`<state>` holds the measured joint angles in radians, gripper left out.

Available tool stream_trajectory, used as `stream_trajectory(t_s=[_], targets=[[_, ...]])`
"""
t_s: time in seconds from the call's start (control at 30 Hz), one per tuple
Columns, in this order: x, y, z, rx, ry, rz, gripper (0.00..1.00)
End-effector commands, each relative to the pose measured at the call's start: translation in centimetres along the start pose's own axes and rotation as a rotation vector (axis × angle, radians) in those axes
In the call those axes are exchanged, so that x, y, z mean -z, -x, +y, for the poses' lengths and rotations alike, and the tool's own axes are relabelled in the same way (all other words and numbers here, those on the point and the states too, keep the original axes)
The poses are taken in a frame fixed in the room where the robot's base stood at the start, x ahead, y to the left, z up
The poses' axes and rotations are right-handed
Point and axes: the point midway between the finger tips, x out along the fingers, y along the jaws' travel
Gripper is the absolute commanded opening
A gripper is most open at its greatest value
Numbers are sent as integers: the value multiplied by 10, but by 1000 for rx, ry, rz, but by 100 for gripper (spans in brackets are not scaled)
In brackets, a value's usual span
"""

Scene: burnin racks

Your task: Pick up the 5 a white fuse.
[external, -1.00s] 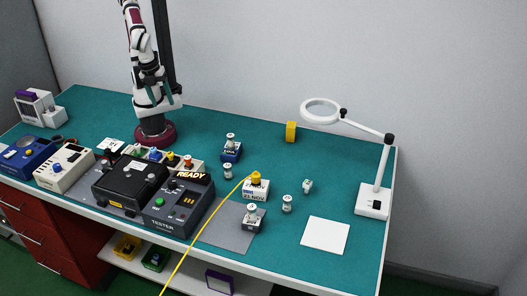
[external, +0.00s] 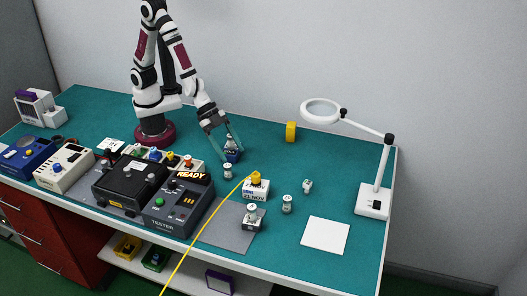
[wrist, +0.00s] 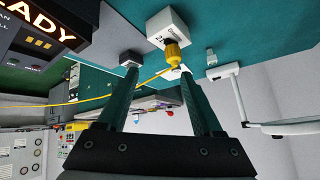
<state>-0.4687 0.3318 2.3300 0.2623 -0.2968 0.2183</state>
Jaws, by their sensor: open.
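Several small pale fuse-like pieces show in the external view; their ratings are too small to read, so I cannot tell which is the 5 A white fuse. One stands on the mat left of centre (external: 227,171), one stands right of centre (external: 287,204), and one lies further right (external: 307,186). Another sits on a grey block (external: 252,212), and another on a blue block (external: 229,141).
A white block with a yellow plug (external: 256,179) and yellow cable stands mid-table. The tester (external: 180,206) and black case (external: 128,187) are at front left. A magnifier lamp (external: 373,202), white pad (external: 325,236) and yellow item (external: 291,131) stand right.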

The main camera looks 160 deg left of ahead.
Motion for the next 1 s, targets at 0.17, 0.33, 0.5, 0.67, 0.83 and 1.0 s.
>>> stream_trajectory(t_s=[0.17, 0.33, 0.5, 0.67, 0.83, 1.0], targets=[[-13, -68, -77, 128, 242, 278, 68], [-27, -81, -110, 192, 353, 407, 68], [-18, -104, -120, 199, 364, 426, 68], [-1, -145, -131, 199, 364, 426, 68], [10, -172, -139, 199, 365, 424, 68], [20, -196, -145, 198, 365, 424, 68]])
